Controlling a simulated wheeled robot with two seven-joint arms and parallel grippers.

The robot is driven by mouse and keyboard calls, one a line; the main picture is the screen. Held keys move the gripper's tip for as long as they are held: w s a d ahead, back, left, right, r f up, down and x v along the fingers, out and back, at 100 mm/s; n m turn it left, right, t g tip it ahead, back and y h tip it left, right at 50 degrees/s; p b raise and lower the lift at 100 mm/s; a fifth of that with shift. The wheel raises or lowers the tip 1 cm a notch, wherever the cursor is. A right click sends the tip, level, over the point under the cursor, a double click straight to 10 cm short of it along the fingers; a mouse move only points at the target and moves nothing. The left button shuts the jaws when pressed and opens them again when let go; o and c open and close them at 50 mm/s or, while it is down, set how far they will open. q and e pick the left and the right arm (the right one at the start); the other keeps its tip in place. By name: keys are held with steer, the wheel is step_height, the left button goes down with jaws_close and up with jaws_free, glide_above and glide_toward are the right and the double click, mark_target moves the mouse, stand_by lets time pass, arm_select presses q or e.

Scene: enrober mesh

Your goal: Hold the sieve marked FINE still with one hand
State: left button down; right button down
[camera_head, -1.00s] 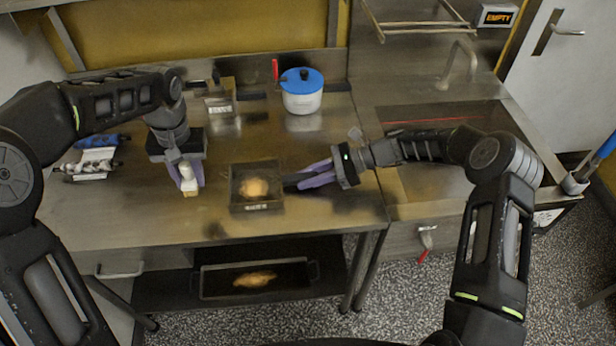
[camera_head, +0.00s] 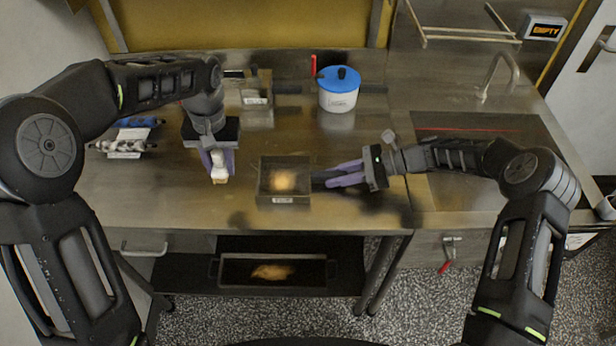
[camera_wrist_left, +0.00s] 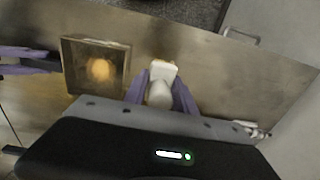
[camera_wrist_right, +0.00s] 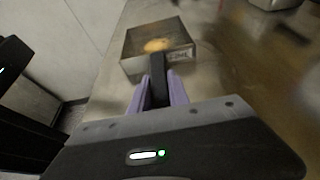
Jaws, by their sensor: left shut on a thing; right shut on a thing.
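A square metal sieve (camera_head: 263,190) with a small label on its front wall sits on the steel table, a tan mound (camera_head: 284,181) inside. My right gripper (camera_head: 328,178) is shut on the sieve's dark handle (camera_wrist_right: 158,75), to the right of the sieve. My left gripper (camera_head: 219,160) is shut on a white tool (camera_head: 219,172) with a tan tip, left of the sieve and apart from it. The left wrist view shows the white tool (camera_wrist_left: 160,90) between the purple fingers and the sieve (camera_wrist_left: 68,68) to its left.
A second labelled metal box (camera_head: 255,92) and a white pot with blue lid (camera_head: 339,92) stand at the back. Patterned rollers (camera_head: 125,145) lie at far left. A tray (camera_head: 238,283) with a tan heap sits on the shelf below.

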stand_by(0.4)
arm_select(q)
steer(key=shift+d+f, duration=0.2)
steer(key=shift+d, duration=0.15)
steer(key=m, duration=0.1)
glide_above(275, 182)
steer(key=s+a, duration=0.2)
steer(key=f, duration=0.2)
steer(key=shift+w+d+r+n, duration=0.5)
steer(key=shift+w+d+r, duration=0.4)
steer(key=shift+w+d, duration=0.1)
steer(key=shift+f, duration=0.1)
steer(key=shift+f, duration=4)
steer(key=shift+f, duration=0.4)
